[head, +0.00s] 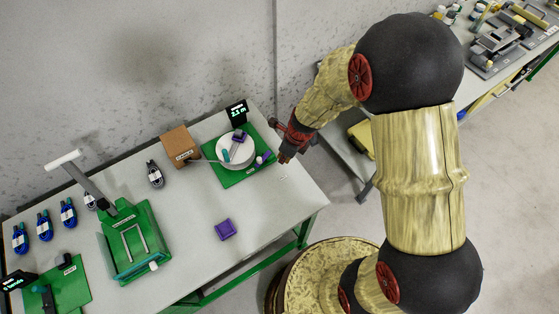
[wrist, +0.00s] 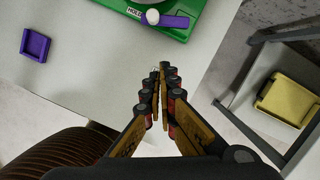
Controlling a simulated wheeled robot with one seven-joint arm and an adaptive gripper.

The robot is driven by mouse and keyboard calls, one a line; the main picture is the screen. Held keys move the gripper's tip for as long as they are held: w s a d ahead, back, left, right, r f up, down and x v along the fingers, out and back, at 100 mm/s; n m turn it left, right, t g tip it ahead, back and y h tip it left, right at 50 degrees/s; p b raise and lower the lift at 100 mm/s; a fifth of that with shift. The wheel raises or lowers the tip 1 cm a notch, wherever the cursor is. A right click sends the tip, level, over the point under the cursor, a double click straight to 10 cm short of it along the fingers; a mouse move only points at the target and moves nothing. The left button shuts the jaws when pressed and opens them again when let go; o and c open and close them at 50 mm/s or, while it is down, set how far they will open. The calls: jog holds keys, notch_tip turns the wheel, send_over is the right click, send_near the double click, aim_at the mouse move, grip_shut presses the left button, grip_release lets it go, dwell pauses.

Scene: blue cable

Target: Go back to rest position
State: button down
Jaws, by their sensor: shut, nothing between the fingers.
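My gripper (head: 285,157) is at the right end of the grey table (head: 275,220) in the head view, just right of the green board with the white round piece. In the wrist view my gripper (wrist: 159,72) has its fingers together with nothing between them, over the table's edge. Several blue cable bundles (head: 68,212) lie in a row at the table's left side in the head view. Dark cable bundles also lie there, one of them (head: 155,174) near the cardboard box. No cable is at my gripper.
A green board (head: 228,180) carries a white round piece (head: 236,152) and a small display (head: 237,112). A purple tray (head: 225,229) sits near the front edge. A green fixture (head: 140,240) and a brown box (head: 180,146) stand left. A second cluttered table is at upper right.

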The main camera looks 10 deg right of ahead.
jog(key=v, duration=0.3)
jog(key=shift+r+p, duration=0.3)
jog(key=shift+p, duration=0.1)
jog(key=s+r+n+g, duration=0.2)
jog(key=s+r+n, duration=0.2)
jog(key=s+n, duration=0.7)
jog(key=s+d+r+n+t+h+b, duration=0.1)
jog(key=s+d+r+n+t+b, duration=0.2)
jog(key=r+n, duration=0.4)
jog(key=s+d+r+n+t+h+b, duration=0.1)
jog(key=s+d+r+n+t+b, duration=0.1)
jog(key=r+n, duration=0.6)
jog(key=s+d+r+b, duration=0.1)
jog(key=s+d+r, duration=0.1)
jog(key=r, duration=0.4)
jog(key=shift+s+d+t, duration=0.3)
jog(key=shift+d+t, duration=0.1)
jog(key=shift+d, duration=0.1)
